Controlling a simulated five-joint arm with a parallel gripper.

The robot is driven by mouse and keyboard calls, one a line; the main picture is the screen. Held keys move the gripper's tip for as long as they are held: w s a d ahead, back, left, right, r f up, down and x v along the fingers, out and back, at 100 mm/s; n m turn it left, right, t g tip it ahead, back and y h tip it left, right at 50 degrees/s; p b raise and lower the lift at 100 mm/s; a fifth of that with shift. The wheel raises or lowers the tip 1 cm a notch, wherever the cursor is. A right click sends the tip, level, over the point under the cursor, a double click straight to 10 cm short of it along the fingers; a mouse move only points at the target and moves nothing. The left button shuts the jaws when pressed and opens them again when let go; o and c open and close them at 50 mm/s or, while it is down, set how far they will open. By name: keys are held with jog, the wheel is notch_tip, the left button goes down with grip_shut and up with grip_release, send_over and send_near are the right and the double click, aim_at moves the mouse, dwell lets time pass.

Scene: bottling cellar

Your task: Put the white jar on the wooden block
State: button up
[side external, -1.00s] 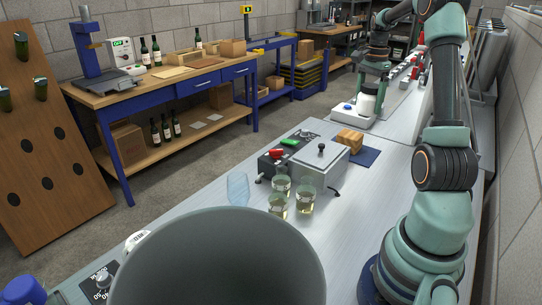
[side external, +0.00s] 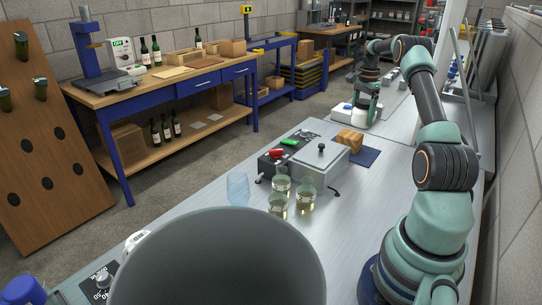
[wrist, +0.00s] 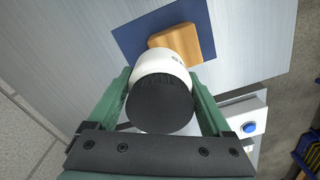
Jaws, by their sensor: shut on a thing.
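The white jar (wrist: 158,63) has a dark round lid that faces the wrist camera. My gripper (wrist: 160,76) is shut on it, one green finger on each side. In the side view my gripper (side external: 366,104) is at the white device with a blue button, and I cannot make out the jar clearly there. The wooden block (side external: 349,138) lies on a dark blue mat (side external: 368,156), nearer the side camera than my gripper. In the wrist view the block (wrist: 192,40) shows just beyond the jar, which overlaps its lower edge in the picture.
The white device (wrist: 254,108) shows right of my gripper in the wrist view. A grey metal box (side external: 318,163) with a black knob stands beside the mat. Several glass beakers (side external: 304,199) stand in front of it. The bench right of the mat is clear.

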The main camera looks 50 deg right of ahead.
aim_at(360, 125)
jog(key=shift+f, duration=2.25)
jog(key=o, duration=1.3)
jog(key=shift+f, duration=0.15)
